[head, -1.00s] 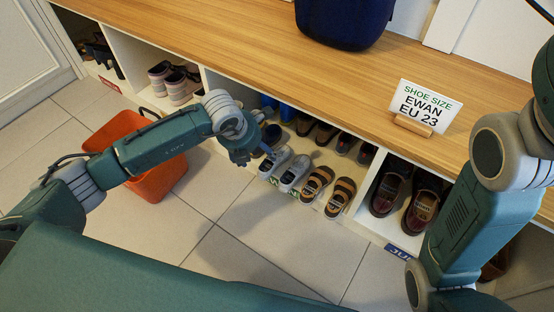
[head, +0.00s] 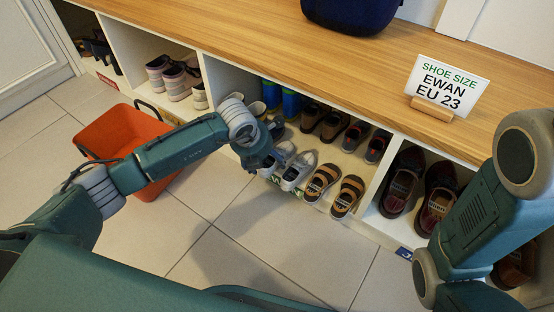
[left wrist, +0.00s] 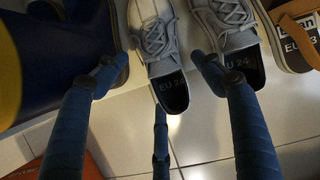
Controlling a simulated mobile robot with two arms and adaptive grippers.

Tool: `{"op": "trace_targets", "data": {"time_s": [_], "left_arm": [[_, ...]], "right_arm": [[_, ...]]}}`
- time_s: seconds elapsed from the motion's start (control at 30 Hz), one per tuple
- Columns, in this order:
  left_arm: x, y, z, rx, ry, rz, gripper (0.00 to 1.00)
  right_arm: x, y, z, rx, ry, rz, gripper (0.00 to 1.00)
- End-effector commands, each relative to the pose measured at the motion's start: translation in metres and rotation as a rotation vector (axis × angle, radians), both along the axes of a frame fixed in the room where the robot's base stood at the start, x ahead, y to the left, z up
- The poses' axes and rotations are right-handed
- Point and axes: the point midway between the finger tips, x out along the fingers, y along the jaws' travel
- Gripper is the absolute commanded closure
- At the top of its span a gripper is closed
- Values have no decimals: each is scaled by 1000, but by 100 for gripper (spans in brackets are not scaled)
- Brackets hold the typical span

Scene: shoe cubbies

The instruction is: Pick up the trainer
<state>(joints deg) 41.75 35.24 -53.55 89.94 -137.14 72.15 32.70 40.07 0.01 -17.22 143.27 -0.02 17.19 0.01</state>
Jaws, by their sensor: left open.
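A pair of light grey lace-up trainers stands in the middle cubby, the right one (head: 299,171) and the left one (head: 284,153) side by side, the left partly hidden by my left gripper. In the left wrist view, the left trainer (left wrist: 153,35) and the right trainer (left wrist: 227,25) show dark "EU 24" labels at their near ends. My left gripper (left wrist: 158,68) is open and empty, its fingers either side of the left trainer's near end; contact cannot be told. It also shows in the head view (head: 268,158). My right gripper is out of view.
Sandals (head: 347,196) stand right of the trainers, labelled "EU 23" in the wrist view. Blue boots (left wrist: 60,60) stand close on the left. An orange bin (head: 122,133) stands on the floor. A sign (head: 447,86) reads "EWAN EU 23".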

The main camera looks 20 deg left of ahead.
Motion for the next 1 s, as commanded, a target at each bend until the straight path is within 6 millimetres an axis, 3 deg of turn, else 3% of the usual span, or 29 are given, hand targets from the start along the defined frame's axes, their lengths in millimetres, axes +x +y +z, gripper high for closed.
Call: {"op": "trace_targets", "data": {"time_s": [0.07,0.3,0.33,0.67,1.0], "left_arm": [[0,0,1,0,0,0,32],[0,0,1,0,0,0,77],[0,0,1,0,0,0,80],[0,0,5,0,-1,0,80],[0,0,39,0,-1,0,80]], "right_arm": [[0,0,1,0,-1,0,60],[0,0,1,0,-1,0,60],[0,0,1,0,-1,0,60],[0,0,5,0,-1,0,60],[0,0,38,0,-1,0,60]]}}
